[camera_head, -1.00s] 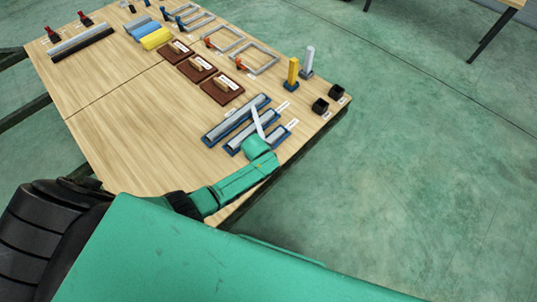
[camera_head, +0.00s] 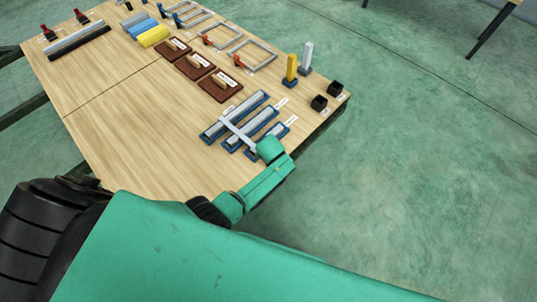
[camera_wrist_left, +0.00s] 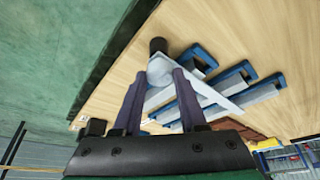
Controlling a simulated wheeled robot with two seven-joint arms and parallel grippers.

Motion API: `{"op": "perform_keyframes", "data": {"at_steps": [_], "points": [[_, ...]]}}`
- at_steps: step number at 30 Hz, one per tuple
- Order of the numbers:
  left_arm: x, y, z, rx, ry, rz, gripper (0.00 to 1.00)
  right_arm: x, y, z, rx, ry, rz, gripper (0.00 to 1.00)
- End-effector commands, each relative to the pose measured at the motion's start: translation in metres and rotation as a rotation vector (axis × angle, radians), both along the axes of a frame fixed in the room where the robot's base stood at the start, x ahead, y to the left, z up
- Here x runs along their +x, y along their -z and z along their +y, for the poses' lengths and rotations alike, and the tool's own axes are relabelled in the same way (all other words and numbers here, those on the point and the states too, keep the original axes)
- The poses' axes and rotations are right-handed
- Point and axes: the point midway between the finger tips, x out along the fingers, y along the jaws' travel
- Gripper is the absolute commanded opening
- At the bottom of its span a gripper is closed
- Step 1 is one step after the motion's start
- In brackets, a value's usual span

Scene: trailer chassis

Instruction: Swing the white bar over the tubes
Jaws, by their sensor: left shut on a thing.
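The white bar (camera_head: 238,132) reaches left and up from my left gripper's wrist and lies across the row of grey tubes (camera_head: 246,108) in blue holders. In the left wrist view, my left gripper (camera_wrist_left: 160,76) is shut on the bar's pale, rounded end, with a dark finger on each side. The flat bar (camera_wrist_left: 215,95) runs right from there across the tubes (camera_wrist_left: 262,89). A black round post (camera_wrist_left: 158,46) stands just beyond the held end. In the head view, my green wrist hides the fingers and the held end. My right gripper is not in view.
Brown boards with handles (camera_head: 220,87), grey frames (camera_head: 252,55), a yellow block (camera_head: 291,68), a white block (camera_head: 306,55) and black cups (camera_head: 319,103) stand beyond the tubes on the wooden table (camera_head: 130,120). The table's left-front area is bare.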

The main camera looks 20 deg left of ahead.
Motion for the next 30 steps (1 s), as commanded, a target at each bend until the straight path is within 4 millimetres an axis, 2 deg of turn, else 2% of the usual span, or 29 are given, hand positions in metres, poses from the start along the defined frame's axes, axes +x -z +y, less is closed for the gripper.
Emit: {"op": "perform_keyframes", "data": {"at_steps": [9, 10, 12, 23, 26, 30], "points": [[-0.001, 0.001, 0.0, -0.003, -0.005, 0.002, 0.0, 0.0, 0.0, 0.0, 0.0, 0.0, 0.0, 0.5], [-0.001, 0.001, 0.0, -0.003, -0.005, 0.002, 0.49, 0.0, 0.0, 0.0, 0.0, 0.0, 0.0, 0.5], [-0.001, 0.001, 0.0, -0.003, -0.005, 0.002, 0.72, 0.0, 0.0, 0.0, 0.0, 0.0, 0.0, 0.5], [-0.001, -0.004, -0.001, -0.002, -0.002, 0.0, 0.72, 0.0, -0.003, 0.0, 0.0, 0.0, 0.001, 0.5], [-0.006, -0.018, -0.003, -0.003, -0.002, 0.0, 0.72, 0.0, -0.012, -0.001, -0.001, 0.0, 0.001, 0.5], [-0.019, -0.053, -0.008, -0.006, -0.003, -0.001, 0.72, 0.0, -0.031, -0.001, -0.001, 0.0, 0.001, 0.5]]}}
